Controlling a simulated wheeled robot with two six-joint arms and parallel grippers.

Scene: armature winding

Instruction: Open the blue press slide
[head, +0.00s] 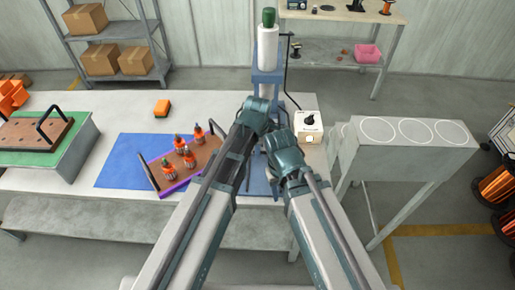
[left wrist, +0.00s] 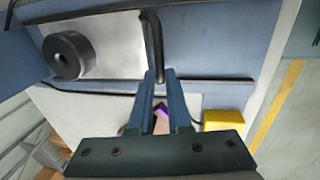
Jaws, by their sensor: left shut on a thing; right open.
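The blue press (head: 267,78) stands at the middle back of the white table, with a white cylinder and green cap on top. In the left wrist view its blue frame (left wrist: 220,35) surrounds a light metal plate with a black bent handle (left wrist: 152,35) and a round black part (left wrist: 66,56). My left gripper (left wrist: 160,75) is shut on the lower end of this handle. In the head view my left gripper (head: 262,118) is in front of the press; its fingertips are hard to see. My right gripper (head: 273,168) is lower, open, above the blue press base.
A purple-edged tray (head: 182,187) with several orange-and-dark parts lies on a blue mat (head: 122,160) to the left. A white control box (head: 309,126) stands right of the press. A grey stand (head: 405,160) with round white discs is further right.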

